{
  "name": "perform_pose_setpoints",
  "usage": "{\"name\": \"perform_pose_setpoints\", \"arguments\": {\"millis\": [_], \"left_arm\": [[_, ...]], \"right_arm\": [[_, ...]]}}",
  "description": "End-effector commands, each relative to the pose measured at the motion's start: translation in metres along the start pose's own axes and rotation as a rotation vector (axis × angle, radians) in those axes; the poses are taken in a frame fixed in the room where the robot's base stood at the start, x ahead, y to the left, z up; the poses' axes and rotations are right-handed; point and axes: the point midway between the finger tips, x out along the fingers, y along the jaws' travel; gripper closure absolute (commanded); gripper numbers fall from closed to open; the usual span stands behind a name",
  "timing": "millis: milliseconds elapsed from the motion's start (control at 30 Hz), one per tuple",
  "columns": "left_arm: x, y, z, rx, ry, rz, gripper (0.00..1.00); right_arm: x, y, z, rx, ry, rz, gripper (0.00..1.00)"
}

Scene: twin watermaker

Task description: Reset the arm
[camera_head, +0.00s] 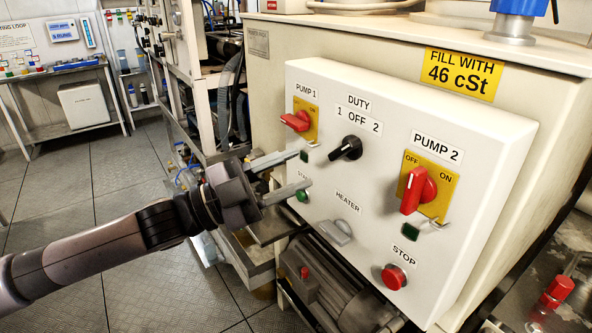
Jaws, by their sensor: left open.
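My left arm comes in from the left. Its gripper (306,169) is open, with two grey fingers spread one above the other and nothing between them. The fingers reach in front of the left side of the white control panel (375,215), between the Pump 1 switch and the green start button (302,196). The lower finger overlaps the area by the green button; I cannot tell whether it touches. The red Pump 1 switch (296,121) is turned sideways. The black duty knob (346,149) is just right of the upper finger. The red Pump 2 switch (415,190) stands nearly upright.
A grey heater knob (336,232) and red stop button (394,277) sit low on the panel. A motor (345,288) lies below it. A metal frame with hoses stands behind my gripper. A bench (60,75) is at the far left, with open floor before it.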

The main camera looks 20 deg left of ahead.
Motion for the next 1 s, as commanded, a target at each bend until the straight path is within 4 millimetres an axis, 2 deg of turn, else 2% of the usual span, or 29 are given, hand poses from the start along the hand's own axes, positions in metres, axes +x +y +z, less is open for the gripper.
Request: {"name": "perform_pose_setpoints", "arguments": {"millis": [333,467,567,767,867,1000], "left_arm": [[0.000,0.000,0.000,-0.001,0.000,0.000,0.60],[0.000,0.008,0.006,-0.029,-0.016,-0.009,0.60],[-0.001,0.026,0.020,-0.091,-0.058,-0.028,0.60],[-0.019,0.083,0.064,-0.285,-0.228,-0.103,0.60],[-0.037,0.115,0.086,-0.385,-0.336,-0.144,0.60],[-0.072,0.165,0.114,-0.525,-0.514,-0.200,0.60]], "right_arm": [[0.000,0.000,0.000,0.000,0.000,0.000,0.57],[0.000,0.000,-0.001,0.000,0.000,0.000,0.57],[-0.001,0.000,-0.001,0.000,0.000,0.000,0.57],[-0.003,0.000,-0.003,0.000,0.000,0.000,0.57],[-0.003,0.000,-0.004,0.000,0.000,0.000,0.57],[-0.004,0.000,-0.006,0.000,0.000,0.000,0.57]]}}
